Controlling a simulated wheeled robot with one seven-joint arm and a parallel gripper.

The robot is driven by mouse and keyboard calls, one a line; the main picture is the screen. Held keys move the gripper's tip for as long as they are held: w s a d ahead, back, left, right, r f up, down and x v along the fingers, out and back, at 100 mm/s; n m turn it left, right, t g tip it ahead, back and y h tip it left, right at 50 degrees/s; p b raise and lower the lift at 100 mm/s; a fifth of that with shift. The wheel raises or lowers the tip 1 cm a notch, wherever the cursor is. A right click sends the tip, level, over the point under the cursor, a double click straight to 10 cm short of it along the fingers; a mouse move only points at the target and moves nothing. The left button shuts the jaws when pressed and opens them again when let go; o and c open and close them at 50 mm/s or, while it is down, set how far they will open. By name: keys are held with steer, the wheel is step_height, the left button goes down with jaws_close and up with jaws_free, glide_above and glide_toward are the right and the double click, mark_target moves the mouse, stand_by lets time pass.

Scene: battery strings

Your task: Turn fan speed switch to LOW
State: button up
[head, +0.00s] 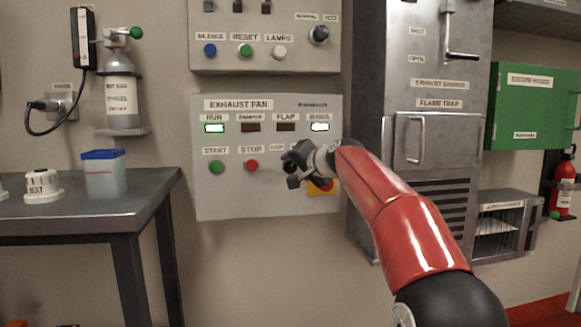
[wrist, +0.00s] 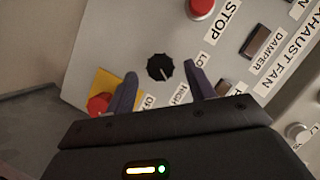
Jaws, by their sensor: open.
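The fan speed switch is a round black knob (wrist: 160,67) with a pale pointer mark, on the grey exhaust fan panel (head: 225,197). In the wrist view it sits between and slightly beyond my open fingertips, with no clear contact. The mark points toward the lower right of that view, near a partly covered HIGH label (wrist: 181,95); a cut-off LO label (wrist: 204,60) is further right. In the head view my gripper (head: 291,170) is in front of the panel's lower right part and hides the knob.
A red stop button (head: 252,165) and a green start button (head: 216,167) are left of my gripper. A red button (wrist: 98,103) on a yellow plate lies close to my left finger in the wrist view. A metal cabinet (head: 372,140) stands right, a table (head: 75,212) left.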

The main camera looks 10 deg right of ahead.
mark_target(291, 167)
steer(key=shift+p+x, duration=0.35)
steer(key=shift+x, duration=1.45)
steer(key=c, duration=1)
